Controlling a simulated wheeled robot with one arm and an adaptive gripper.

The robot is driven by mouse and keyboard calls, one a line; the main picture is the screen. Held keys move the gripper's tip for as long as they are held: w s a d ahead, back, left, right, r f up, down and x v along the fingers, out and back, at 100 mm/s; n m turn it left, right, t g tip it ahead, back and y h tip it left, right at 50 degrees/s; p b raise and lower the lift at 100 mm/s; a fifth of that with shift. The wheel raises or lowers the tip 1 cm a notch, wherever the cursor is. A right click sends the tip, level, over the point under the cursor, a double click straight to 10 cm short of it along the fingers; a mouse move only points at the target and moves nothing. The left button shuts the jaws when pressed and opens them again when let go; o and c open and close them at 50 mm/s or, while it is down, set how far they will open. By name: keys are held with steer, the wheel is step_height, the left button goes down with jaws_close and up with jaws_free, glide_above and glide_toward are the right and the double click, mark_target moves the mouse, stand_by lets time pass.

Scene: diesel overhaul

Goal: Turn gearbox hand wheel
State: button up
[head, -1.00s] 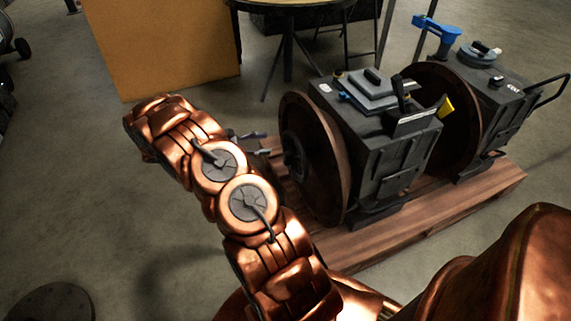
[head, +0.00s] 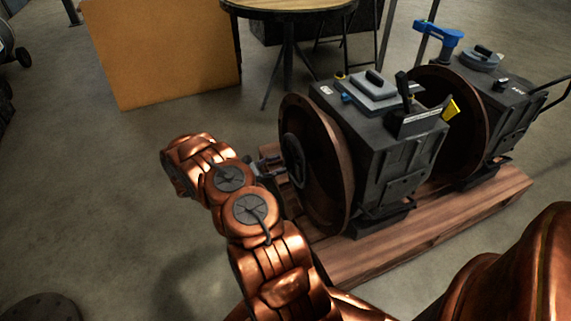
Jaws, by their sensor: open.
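The nearer gearbox (head: 395,150) is a dark grey box on a wooden pallet. Its left side carries a large round brown disc (head: 328,165), with a smaller dark wheel-like part (head: 293,160) at the disc's centre, seen nearly edge-on. I cannot tell for sure that this is the hand wheel. My gripper (head: 269,165) is a small grey shape at the end of my copper arm, just left of the dark part. Its jaws are open, and I see nothing held. Whether it touches the dark part cannot be told. My wrist partly hides the gripper.
A second gearbox (head: 497,95) with its own disc stands behind to the right, near a blue clamp-like part (head: 437,35). The wooden pallet (head: 430,235) edges the space in front. A round table (head: 290,5) and orange panel (head: 170,55) stand behind.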

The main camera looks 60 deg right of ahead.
mark_target(285, 163)
steer(key=shift+x, duration=1.7)
steer(key=shift+c, duration=0.4)
jaws_close()
